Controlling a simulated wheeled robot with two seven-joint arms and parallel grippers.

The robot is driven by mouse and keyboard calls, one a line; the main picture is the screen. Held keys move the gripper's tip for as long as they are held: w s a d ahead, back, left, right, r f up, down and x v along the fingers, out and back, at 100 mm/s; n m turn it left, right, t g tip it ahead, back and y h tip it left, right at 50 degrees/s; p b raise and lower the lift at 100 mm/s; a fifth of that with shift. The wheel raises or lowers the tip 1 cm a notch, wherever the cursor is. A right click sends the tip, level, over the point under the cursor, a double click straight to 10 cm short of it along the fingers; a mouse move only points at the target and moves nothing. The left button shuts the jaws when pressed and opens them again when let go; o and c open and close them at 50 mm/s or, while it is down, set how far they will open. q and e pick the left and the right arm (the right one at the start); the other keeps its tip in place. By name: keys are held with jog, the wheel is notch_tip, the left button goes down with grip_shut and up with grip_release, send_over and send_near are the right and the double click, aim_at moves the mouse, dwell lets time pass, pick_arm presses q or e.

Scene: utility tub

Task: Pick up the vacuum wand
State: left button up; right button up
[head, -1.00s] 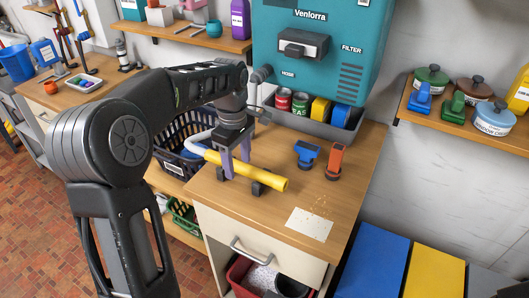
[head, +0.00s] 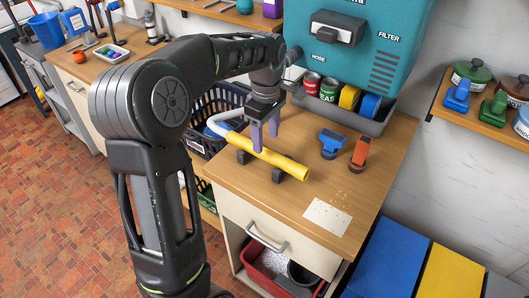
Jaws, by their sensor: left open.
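The yellow vacuum wand (head: 287,163) lies across two small dark rests on the wooden counter, with a pale hose at its far left end. My left gripper (head: 264,146) points down over the wand, with its purple fingers open on either side of the tube. The picture does not clearly show whether the fingers touch it. My right gripper is not in view.
A blue attachment (head: 332,142) and an orange attachment (head: 360,152) stand right of the wand. A white card (head: 327,216) lies near the counter's front. A teal vacuum unit (head: 360,50) rises behind, above a grey bin of cans and rolls. A dark basket (head: 205,143) stands left.

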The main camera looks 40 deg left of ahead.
aim_at(264, 149)
pick_arm(q)
jog(key=shift+a+f+p, duration=0.15)
jog(key=shift+f+p, duration=0.25)
jog(key=shift+f, duration=0.9)
jog(key=shift+a+f+p, duration=0.1)
jog(key=shift+f+p, duration=0.3)
jog(key=shift+f, duration=0.9)
jog(key=shift+c, duration=0.5)
grip_shut()
